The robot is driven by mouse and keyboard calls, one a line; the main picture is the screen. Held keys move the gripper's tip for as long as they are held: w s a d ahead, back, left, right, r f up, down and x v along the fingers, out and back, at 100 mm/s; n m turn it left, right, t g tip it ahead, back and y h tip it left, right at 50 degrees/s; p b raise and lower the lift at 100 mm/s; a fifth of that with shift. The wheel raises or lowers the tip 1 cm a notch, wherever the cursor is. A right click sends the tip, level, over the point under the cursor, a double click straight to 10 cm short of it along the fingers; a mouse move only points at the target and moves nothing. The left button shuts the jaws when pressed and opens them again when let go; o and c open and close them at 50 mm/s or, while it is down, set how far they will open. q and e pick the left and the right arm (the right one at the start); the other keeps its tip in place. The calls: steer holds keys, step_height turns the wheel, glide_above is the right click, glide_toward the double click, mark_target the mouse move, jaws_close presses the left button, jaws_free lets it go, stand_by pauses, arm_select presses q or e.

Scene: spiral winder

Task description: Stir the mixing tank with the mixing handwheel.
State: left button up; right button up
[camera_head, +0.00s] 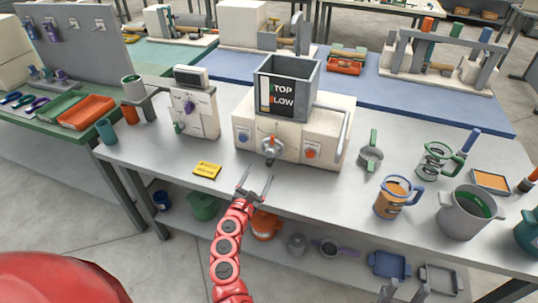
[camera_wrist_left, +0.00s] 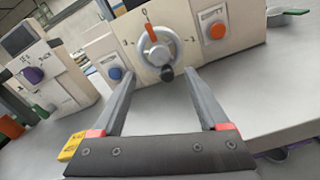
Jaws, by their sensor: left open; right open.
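The mixing tank (camera_head: 315,72) is a grey open-topped box with a sign on its front, on a cream machine (camera_head: 325,160). The mixing handwheel (camera_head: 271,147) is a small grey wheel on the machine's front; in the left wrist view the handwheel (camera_wrist_left: 143,56) shows an orange pointer near the top and a black knob (camera_wrist_left: 167,74) at its lower edge. My left gripper (camera_head: 256,182) is open and empty in front of the machine, fingers pointing at the wheel, apart from it. The wheel lies between the fingertips in the wrist view. Two grey tips of my right gripper (camera_head: 405,291) show at the bottom edge, apart.
A blue button (camera_head: 243,138) and an orange button (camera_head: 310,153) flank the handwheel. A yellow label block (camera_head: 207,170) lies on the table at left. A dosing box (camera_head: 193,105) stands left; a strainer (camera_head: 370,152), jugs and a pot (camera_head: 468,212) stand right.

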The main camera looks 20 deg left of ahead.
mark_target(270, 154)
arm_select(q)
steer(key=w+b, duration=0.1)
steer(key=w, duration=0.8)
steer(key=shift+w+d, duration=0.15)
steer(key=shift+w, duration=0.1)
steer(key=shift+c, duration=0.3)
jaws_close()
